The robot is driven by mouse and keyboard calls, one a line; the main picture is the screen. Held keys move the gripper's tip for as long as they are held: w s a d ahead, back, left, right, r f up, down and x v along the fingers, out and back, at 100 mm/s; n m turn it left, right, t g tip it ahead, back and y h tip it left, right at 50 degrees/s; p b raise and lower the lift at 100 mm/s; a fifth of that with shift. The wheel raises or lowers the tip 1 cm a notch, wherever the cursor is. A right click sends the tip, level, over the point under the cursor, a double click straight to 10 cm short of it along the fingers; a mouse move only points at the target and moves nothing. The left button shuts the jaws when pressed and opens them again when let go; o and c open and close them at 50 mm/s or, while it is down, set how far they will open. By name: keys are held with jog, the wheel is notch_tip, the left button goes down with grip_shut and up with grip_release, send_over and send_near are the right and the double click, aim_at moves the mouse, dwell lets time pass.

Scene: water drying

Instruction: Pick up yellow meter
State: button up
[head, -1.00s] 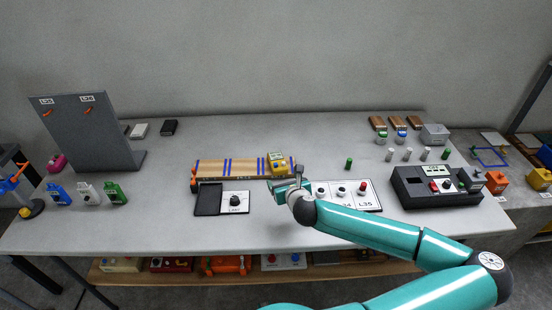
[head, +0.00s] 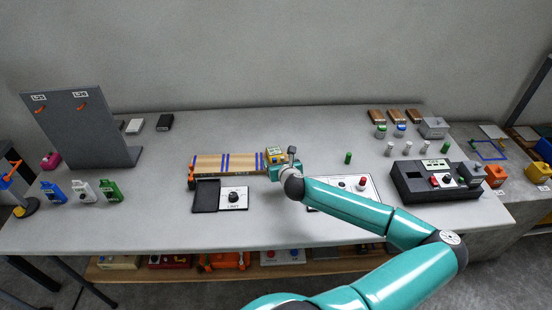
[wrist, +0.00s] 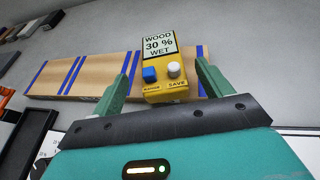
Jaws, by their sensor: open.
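The yellow meter (head: 275,156) stands at the right end of the wooden board (head: 222,163) with blue stripes. In the wrist view the yellow meter (wrist: 160,88) has a screen reading "WOOD 30 % WET", a blue button and a white button. My gripper (wrist: 165,80) is open, with one green finger on each side of the meter's lower part. Gaps show between the fingers and the meter, more clearly on the left. In the head view my gripper (head: 276,170) is at the board's right end, and my wrist hides part of it.
A black tray and white panel with a dark knob (head: 233,196) lie in front of the board. A white panel (head: 370,188) with knobs lies under my arm. A small green cylinder (head: 348,158) stands to the right. A grey upright panel (head: 80,130) stands at the left.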

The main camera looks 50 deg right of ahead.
aim_at(278, 159)
jog(key=x, duration=0.4)
jog(key=shift+d+f, duration=0.15)
jog(key=c, duration=1.2)
jog(key=shift+c, duration=0.2)
